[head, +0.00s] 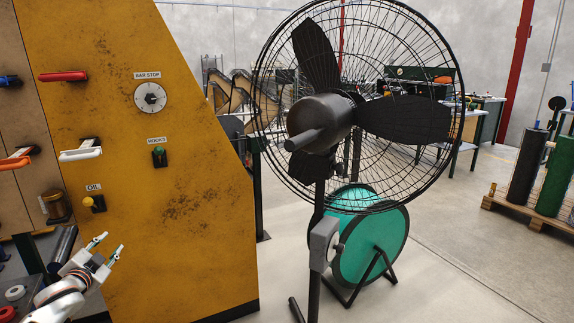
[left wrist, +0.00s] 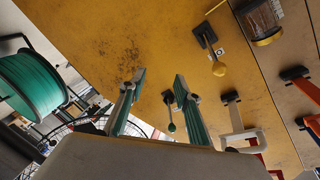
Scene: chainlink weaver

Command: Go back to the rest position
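My left gripper (head: 107,248) is at the lower left of the head view, in front of the yellow machine panel (head: 190,220). Its two fingers are apart with nothing between them. In the left wrist view the open fingers of my left gripper (left wrist: 160,80) point at the yellow panel (left wrist: 130,40). A green-tipped hooks switch (head: 159,156) is on the panel above the gripper, and the yellow oil knob (head: 95,203) is just above and left of it. My right gripper is not in either view.
A large black fan (head: 325,120) stands right of the panel, with a green reel (head: 372,245) behind its pole. White (head: 80,152), orange (head: 15,162) and red (head: 63,76) handles stick out at the left. Open floor (head: 460,270) lies to the right.

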